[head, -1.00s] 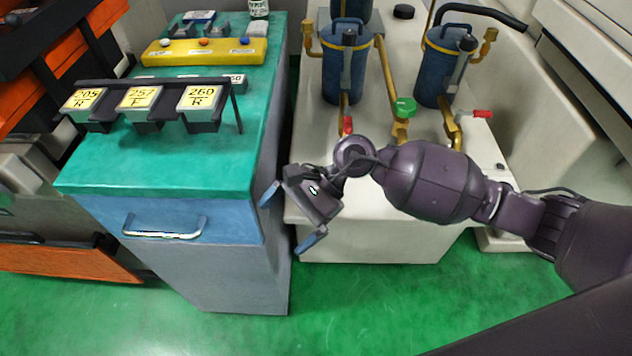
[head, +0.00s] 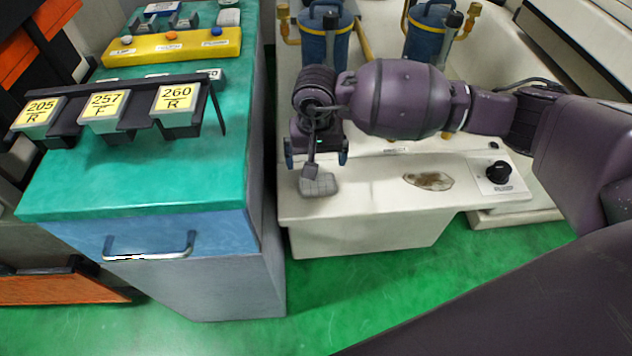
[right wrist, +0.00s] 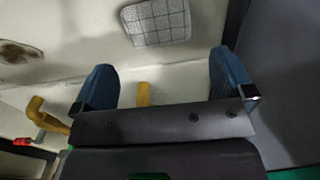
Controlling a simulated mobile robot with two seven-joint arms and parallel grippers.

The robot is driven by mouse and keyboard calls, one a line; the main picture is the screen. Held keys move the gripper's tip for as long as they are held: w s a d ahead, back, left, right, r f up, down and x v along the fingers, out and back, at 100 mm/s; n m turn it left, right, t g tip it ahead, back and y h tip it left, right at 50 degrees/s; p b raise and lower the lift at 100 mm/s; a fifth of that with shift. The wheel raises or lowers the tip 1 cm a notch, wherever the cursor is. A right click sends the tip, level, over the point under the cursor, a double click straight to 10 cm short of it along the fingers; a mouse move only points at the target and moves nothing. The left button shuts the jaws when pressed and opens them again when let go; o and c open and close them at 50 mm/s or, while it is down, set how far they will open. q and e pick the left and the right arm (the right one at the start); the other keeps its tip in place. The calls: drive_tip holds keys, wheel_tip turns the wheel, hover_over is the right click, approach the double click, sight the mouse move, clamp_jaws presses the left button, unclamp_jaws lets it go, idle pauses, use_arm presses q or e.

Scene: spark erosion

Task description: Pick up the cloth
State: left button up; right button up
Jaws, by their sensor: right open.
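The cloth (head: 318,182) is a small grey checked piece lying flat on the white unit near its left front corner. It also shows at the top of the right wrist view (right wrist: 157,22), ahead of the fingers. My right gripper (head: 316,157) is open with blue fingertips and is empty. In the head view it hangs just behind the cloth, partly over its far edge. My left gripper is not in view.
A brown stain (head: 428,181) and a black knob (head: 498,172) are right of the cloth. Blue canisters (head: 326,40) with brass pipes stand behind. The green-topped cabinet (head: 150,185) with numbered holders (head: 105,108) stands left, across a narrow gap.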

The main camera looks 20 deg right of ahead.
sight(317, 181)
wheel_tip(317, 181, down, 3)
drive_tip(key=shift+s+r, duration=0.1)
drive_tip(key=f, duration=0.2)
drive_tip(key=f+b, duration=0.1)
drive_tip(key=shift+s+f, duration=0.2)
drive_tip(key=shift+s, duration=0.1)
drive_tip(key=shift+f, duration=0.5)
drive_tip(key=c, duration=0.6)
drive_tip(key=shift+r, duration=0.1)
